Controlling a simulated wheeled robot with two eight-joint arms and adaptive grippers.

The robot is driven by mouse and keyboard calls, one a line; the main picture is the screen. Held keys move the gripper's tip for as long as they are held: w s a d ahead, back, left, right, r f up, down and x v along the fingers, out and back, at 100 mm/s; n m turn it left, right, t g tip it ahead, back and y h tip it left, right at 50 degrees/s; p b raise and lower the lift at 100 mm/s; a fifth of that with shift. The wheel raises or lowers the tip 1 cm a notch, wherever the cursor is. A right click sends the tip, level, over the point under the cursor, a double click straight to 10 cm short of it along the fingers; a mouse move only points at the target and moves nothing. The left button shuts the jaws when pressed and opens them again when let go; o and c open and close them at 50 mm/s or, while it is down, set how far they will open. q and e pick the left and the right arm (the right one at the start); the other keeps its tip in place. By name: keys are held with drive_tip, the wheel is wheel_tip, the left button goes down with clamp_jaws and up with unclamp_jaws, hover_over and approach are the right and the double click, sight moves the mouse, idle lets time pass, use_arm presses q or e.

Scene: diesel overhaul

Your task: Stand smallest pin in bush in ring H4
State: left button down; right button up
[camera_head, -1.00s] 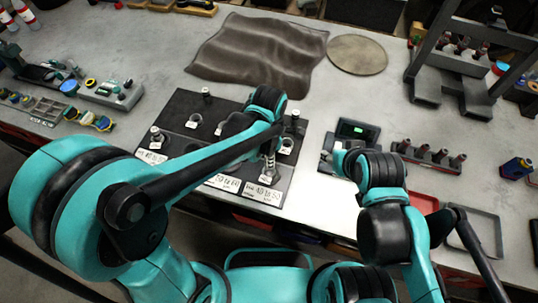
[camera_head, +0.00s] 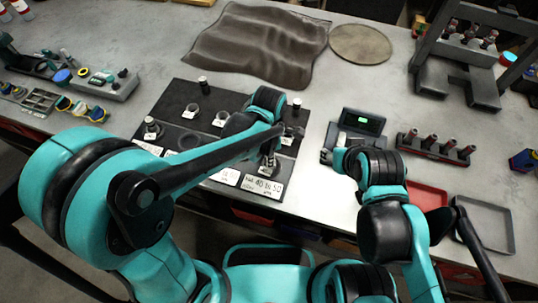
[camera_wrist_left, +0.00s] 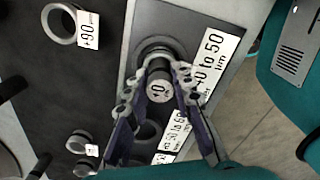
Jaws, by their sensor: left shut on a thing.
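My left gripper (camera_head: 268,160) is over the front right corner of the black board (camera_head: 178,95). In the left wrist view, the left gripper (camera_wrist_left: 157,82) is shut on a round grey pin (camera_wrist_left: 159,92), its end face marked "+0". The pin is seen end-on, over a dark round ring (camera_wrist_left: 156,50) beside the label "+0 to 50" (camera_wrist_left: 208,62). I cannot tell how deep it sits in a bush or the ring. My right gripper (camera_head: 343,158) is by the small device with a green display; its fingers do not show clearly.
A bush (camera_wrist_left: 61,24) stands by the label "+90" in the left wrist view. More bushes (camera_head: 192,110) and pins (camera_head: 203,86) stand on the board. The device (camera_head: 358,122), a rack of pins (camera_head: 436,149) and a grey tray (camera_head: 484,222) are to the right.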

use_arm(q)
drive_tip(key=shift+f, duration=0.15)
idle(0.5)
drive_tip(key=c, duration=1.2)
unclamp_jaws()
wheel_tip(320, 180, up, 12)
drive_tip(key=s+a+f+m+t, duration=0.1)
drive_tip(key=a+m+t, duration=0.1)
drive_tip(key=a+m, duration=0.4)
drive_tip(key=s+a+m+t+b, duration=0.1)
drive_tip(key=s+a+m+t, duration=0.1)
drive_tip(key=a+m, duration=0.4)
drive_tip(key=s+a+f+m+t+b, duration=0.1)
drive_tip(key=s+a+m+t, duration=0.1)
drive_tip(key=a+m, duration=0.4)
drive_tip(key=shift+s+f+m+t, duration=0.1)
drive_tip(key=shift+f+m+t, duration=0.2)
drive_tip(key=shift+m+t, duration=0.45)
